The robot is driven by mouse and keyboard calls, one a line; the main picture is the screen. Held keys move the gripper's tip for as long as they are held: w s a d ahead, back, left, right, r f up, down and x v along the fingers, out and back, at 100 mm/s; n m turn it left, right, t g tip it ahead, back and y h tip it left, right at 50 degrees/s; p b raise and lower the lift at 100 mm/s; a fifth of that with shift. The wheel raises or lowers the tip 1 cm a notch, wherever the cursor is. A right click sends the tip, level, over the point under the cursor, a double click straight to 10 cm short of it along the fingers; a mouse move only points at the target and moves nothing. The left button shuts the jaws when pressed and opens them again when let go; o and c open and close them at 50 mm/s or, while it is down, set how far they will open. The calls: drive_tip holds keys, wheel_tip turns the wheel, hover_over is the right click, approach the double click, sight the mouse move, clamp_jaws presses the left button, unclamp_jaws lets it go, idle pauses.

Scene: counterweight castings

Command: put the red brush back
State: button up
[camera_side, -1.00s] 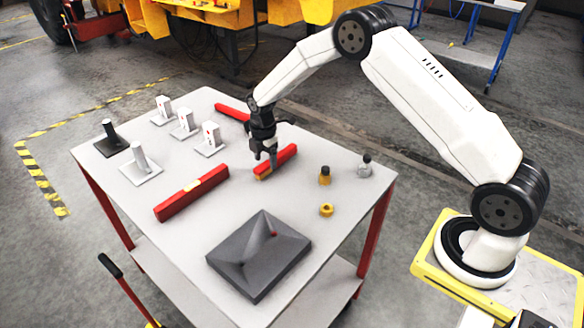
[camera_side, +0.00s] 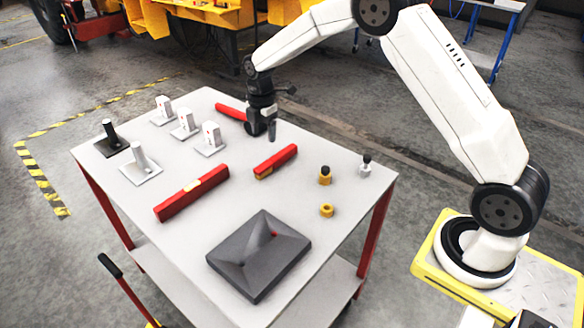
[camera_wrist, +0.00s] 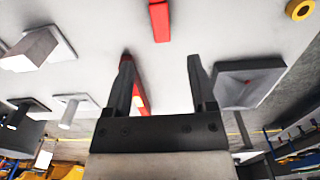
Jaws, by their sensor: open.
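A short red bar with a yellow strip along its lower side (camera_side: 276,159), which looks like the red brush, lies on the grey table top (camera_side: 228,228). A red bar (camera_wrist: 159,18) at the top of the wrist view seems to be the same one. My gripper (camera_side: 263,133) is above the table, behind and left of the brush in the side view, apart from it. In the wrist view my gripper (camera_wrist: 160,62) has its two fingers spread with nothing between the tips. A second red piece (camera_side: 230,111) lies at the back edge, partly hidden by my gripper.
A long red bar with a yellow patch (camera_side: 178,200) lies at front left. Several upright posts on plates stand at left, including a black one (camera_side: 110,135).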

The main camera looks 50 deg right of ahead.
idle(0.3)
drive_tip(key=s+a+r+m+t, duration=0.1)
drive_tip(key=s+a+m, duration=0.1)
drive_tip(key=s+m, duration=0.7)
drive_tip(key=s+a+r+m+t, duration=0.1)
drive_tip(key=s+a+m, duration=0.2)
drive_tip(key=s+m, duration=0.6)
drive_tip(key=s, duration=0.8)
drive_tip(key=shift+a+r+t, duration=0.15)
drive_tip(key=shift+r+t, duration=0.05)
drive_tip(key=shift+t, duration=0.1)
drive_tip(key=shift+w, duration=0.1)
drive_tip(key=shift+o, duration=0.5)
